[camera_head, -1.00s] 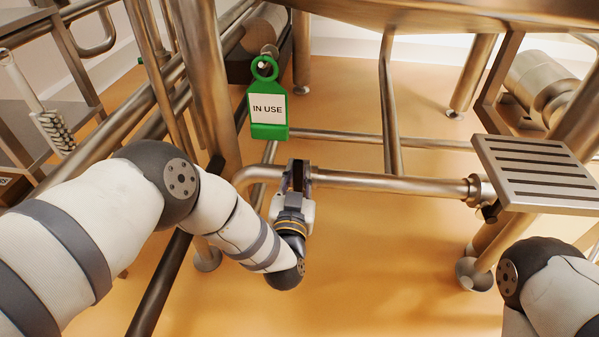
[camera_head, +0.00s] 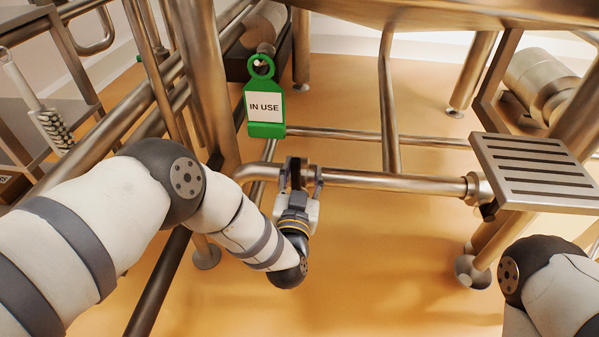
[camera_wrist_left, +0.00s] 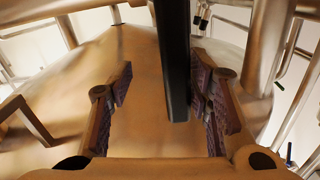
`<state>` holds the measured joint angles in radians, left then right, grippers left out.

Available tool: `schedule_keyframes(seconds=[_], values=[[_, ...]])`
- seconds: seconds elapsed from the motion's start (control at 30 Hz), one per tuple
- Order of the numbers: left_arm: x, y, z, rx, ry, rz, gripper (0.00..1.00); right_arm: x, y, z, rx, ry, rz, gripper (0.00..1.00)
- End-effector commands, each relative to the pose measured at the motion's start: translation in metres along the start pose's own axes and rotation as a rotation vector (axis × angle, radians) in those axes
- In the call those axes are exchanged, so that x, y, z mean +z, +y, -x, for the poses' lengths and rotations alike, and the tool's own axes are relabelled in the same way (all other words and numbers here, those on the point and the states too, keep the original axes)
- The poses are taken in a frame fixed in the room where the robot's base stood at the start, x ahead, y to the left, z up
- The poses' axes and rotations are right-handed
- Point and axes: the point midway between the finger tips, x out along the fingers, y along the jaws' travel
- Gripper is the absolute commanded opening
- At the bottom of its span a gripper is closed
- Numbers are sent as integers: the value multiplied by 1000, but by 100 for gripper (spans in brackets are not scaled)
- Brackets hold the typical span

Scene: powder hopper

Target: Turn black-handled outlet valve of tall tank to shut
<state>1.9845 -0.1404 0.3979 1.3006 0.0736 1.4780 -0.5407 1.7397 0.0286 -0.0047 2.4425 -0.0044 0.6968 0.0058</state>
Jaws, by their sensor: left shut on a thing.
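The black handle (camera_head: 295,172) of the outlet valve shows as a dark upright bar between the fingers of my left gripper (camera_head: 303,174), at the horizontal steel pipe (camera_head: 400,180) under the tank (camera_head: 430,12). In the left wrist view the handle (camera_wrist_left: 174,60) is a long black bar between the two ridged finger pads of the left gripper (camera_wrist_left: 163,92), close to the right-hand pad. My left gripper is shut on the handle. The valve body is mostly hidden behind the gripper. My right gripper is out of view; only part of its arm shows at lower right.
A green IN USE tag (camera_head: 264,108) hangs just above and left of the left gripper. Steel legs and rails crowd the left side. A slotted step (camera_head: 535,165) stands at right. The orange floor (camera_head: 390,260) is open below the pipe.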

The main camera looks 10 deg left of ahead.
Motion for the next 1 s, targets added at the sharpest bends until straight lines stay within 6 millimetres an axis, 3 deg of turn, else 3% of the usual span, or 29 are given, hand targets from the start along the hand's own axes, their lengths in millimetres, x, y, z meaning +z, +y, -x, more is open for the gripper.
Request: schedule_keyframes(seconds=[0.37,0.7,0.83,1.0], values=[[-1,2,8,6,3,0,38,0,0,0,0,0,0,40],[1,2,94,7,-2,1,38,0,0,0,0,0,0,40],[0,2,113,4,0,1,38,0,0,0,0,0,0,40],[0,1,120,2,2,1,38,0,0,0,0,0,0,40]])
